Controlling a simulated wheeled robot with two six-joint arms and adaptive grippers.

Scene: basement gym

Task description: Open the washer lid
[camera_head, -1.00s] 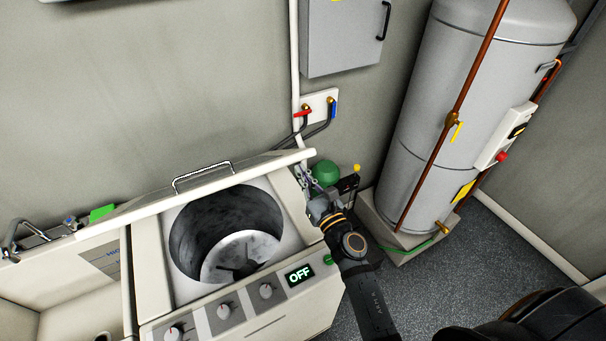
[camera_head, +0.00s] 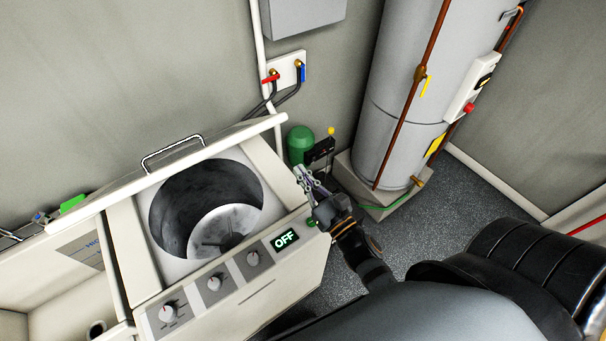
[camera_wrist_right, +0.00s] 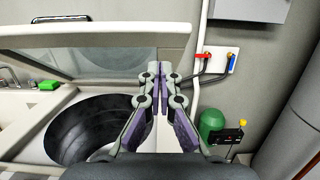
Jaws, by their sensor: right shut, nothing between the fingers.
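The white washer (camera_head: 245,295) stands at the lower left in the head view, with dials and a lit "OFF" display on its front panel. Its lid (camera_head: 120,192) is raised, standing up along the back edge with a metal handle (camera_head: 172,150) on top. The round drum (camera_head: 205,205) is uncovered and looks empty. My right gripper (camera_head: 302,174) is at the washer's right side, apart from the lid, shut and empty. In the right wrist view its fingers (camera_wrist_right: 160,72) meet in front of the raised lid (camera_wrist_right: 100,48), and the drum opening (camera_wrist_right: 90,125) lies at left. My left gripper is out of view.
A grey water heater (camera_head: 425,95) with copper pipes stands at the right. A green tank (camera_head: 299,142) and red and blue valves (camera_head: 285,72) are behind the washer's right corner. A sink unit (camera_head: 50,290) adjoins at left. Speckled floor (camera_head: 470,205) is open at right.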

